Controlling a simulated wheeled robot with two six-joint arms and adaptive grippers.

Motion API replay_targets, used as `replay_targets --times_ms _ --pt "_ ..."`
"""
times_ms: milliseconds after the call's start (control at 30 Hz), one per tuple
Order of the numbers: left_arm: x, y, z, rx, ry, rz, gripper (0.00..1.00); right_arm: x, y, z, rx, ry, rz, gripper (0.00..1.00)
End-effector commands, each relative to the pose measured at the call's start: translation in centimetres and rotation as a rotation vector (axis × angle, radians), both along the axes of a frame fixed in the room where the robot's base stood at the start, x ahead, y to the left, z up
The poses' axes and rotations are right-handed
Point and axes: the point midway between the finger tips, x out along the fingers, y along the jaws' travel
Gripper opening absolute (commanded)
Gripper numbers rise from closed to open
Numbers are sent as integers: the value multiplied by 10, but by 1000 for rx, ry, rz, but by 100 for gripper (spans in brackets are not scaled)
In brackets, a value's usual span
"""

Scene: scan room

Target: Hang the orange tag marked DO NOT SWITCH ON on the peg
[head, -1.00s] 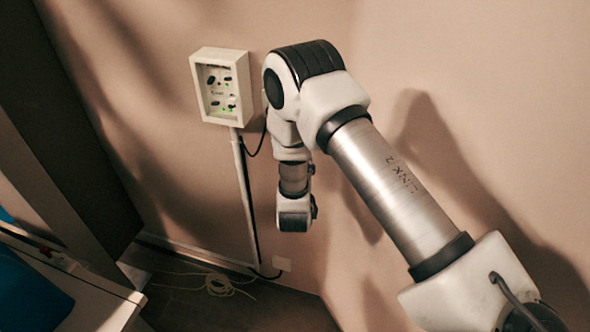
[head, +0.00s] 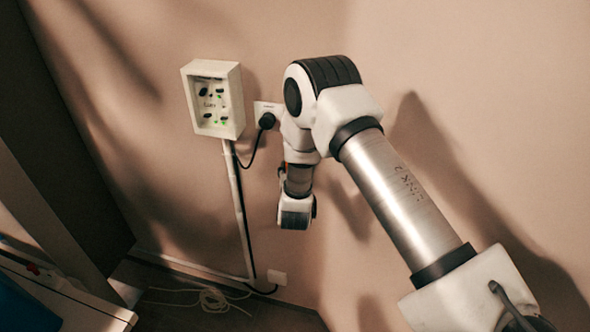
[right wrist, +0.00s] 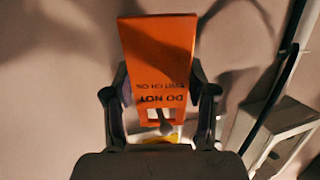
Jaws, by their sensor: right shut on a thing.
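The orange tag (right wrist: 158,55) fills the middle of the right wrist view, its DO NOT SWITCH ON lettering upside down. My right gripper (right wrist: 162,112) is shut on it, one dark finger at each side edge. A light window-like hole shows at the tag's lettered end. A grey peg (right wrist: 166,124) shows at this hole; I cannot tell whether it passes through or stands apart. In the head view my right arm hides the gripper and peg; only an orange sliver of the tag (head: 282,169) may show beside the wrist. My left gripper is out of view.
A white switch box (head: 238,100) with green lights is on the wall left of my arm. It also shows in the right wrist view (right wrist: 270,122). A black plug (head: 267,121) sits in a wall socket beside it. A pale cable (head: 212,299) lies coiled on the floor.

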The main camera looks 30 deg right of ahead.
Motion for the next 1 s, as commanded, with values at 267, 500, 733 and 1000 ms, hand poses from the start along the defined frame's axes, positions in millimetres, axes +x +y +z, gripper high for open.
replay_targets --times_ms 267,500,733,1000 --pt "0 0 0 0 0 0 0 0 0 0 0 0 0 33" --pt "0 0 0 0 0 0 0 0 0 0 0 0 0 86" --pt "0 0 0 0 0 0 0 0 0 0 0 0 0 86" --pt "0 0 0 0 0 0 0 -30 22 7 -2 5 4 86"
